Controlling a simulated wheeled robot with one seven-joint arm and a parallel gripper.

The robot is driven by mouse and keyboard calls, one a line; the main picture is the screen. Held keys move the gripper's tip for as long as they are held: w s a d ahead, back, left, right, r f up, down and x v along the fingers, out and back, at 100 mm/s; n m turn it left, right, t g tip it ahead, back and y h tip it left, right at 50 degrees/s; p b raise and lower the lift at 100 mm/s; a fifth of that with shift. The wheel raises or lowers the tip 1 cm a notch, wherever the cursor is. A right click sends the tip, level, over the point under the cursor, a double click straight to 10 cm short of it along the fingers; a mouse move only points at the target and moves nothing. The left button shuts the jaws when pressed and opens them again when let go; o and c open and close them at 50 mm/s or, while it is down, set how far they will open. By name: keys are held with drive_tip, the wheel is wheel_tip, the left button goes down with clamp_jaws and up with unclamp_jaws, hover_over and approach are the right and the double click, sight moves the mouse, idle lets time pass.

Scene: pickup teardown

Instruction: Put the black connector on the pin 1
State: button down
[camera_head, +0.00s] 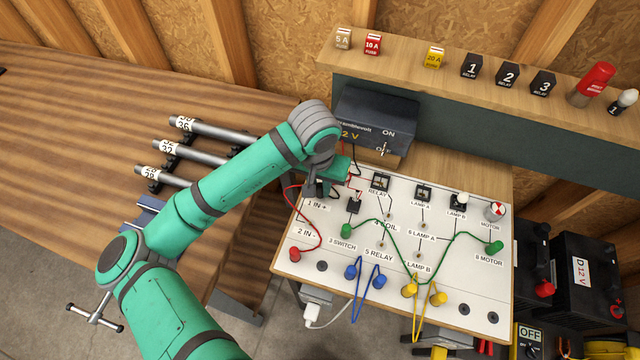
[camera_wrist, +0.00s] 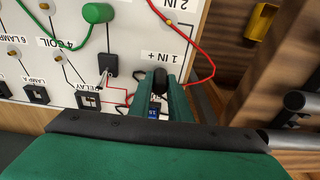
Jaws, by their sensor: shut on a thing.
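My gripper (camera_wrist: 160,98) is shut on a black connector (camera_wrist: 159,82), whose rounded dark end shows between the two green fingers in the wrist view. In the head view my gripper (camera_head: 318,188) is at the white panel's upper left corner, just above the "1 IN +" label (camera_head: 318,205). That label also shows in the wrist view (camera_wrist: 160,57), right beside the connector. Pin 1 itself is hidden by the connector and fingers. I cannot tell whether the connector is on the pin or only over it.
A black switch (camera_head: 353,206) and a green plug (camera_head: 346,230) are right of my gripper. The dark power supply box (camera_head: 372,118) stands close behind.

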drive_tip(key=shift+f, duration=0.5)
drive_tip(key=c, duration=1.6)
unclamp_jaws()
drive_tip(key=shift+o, duration=0.2)
wheel_tip(320, 180, up, 11)
drive_tip(key=s, duration=0.1)
drive_tip(key=shift+a, duration=0.25)
drive_tip(key=shift+s+f, duration=0.1)
drive_tip(key=shift+f, duration=0.05)
